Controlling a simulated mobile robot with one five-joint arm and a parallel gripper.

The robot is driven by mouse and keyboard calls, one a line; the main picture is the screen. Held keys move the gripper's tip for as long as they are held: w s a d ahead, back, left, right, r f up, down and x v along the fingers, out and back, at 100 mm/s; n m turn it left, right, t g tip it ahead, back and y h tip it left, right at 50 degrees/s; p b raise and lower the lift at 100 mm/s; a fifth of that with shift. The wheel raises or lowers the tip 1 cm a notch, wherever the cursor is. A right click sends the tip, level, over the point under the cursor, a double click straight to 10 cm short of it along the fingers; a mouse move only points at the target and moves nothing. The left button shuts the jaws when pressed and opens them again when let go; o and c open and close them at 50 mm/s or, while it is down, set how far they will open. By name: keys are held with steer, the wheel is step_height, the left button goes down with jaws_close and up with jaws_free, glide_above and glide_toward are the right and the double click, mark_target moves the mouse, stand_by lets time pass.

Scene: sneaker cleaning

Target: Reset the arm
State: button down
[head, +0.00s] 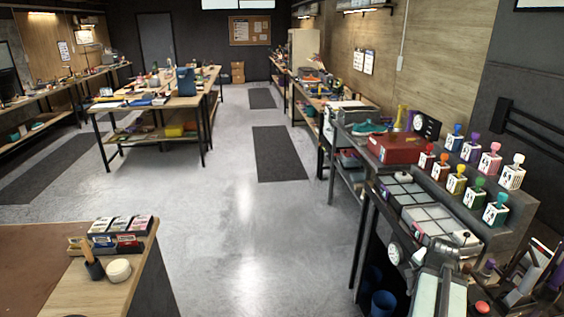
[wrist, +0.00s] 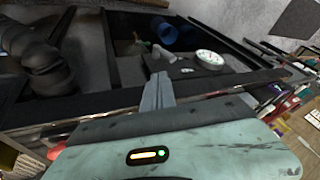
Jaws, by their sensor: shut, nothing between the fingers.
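My gripper (wrist: 159,78) shows in the wrist view as two grey fingers held together, with nothing between them. The fingers point up the picture, in front of a dark shelf frame. I cannot clearly make out my gripper in the head view.
A white round dial (wrist: 209,57) and a blue bin (wrist: 167,33) lie beyond the fingers; the head view shows the dial (head: 394,253) by the right bench. Stamps and a red box (head: 396,148) crowd that bench. A wooden table (head: 60,290) stands at lower left. The middle floor is clear.

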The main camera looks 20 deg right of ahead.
steer(key=w+a+n+y, duration=0.15)
steer(key=w+a, duration=0.35)
steer(key=a, duration=0.5)
steer(key=w+a+f+n+y, duration=0.1)
steer(key=w+a+n, duration=0.3)
steer(key=a, duration=0.6)
steer(key=w+a+n+y, duration=0.1)
steer(key=w+a+n, duration=0.1)
steer(key=w+a, duration=0.65)
steer(key=s+a+f+n+g, duration=0.1)
steer(key=s+a+n, duration=0.3)
steer(key=a, duration=1)
steer(key=s+a+n+g, duration=0.3)
steer(key=s+n, duration=0.1)
steer(key=s, duration=0.2)
steer(key=shift+f, duration=0.45)
steer(key=shift+d, duration=0.25)
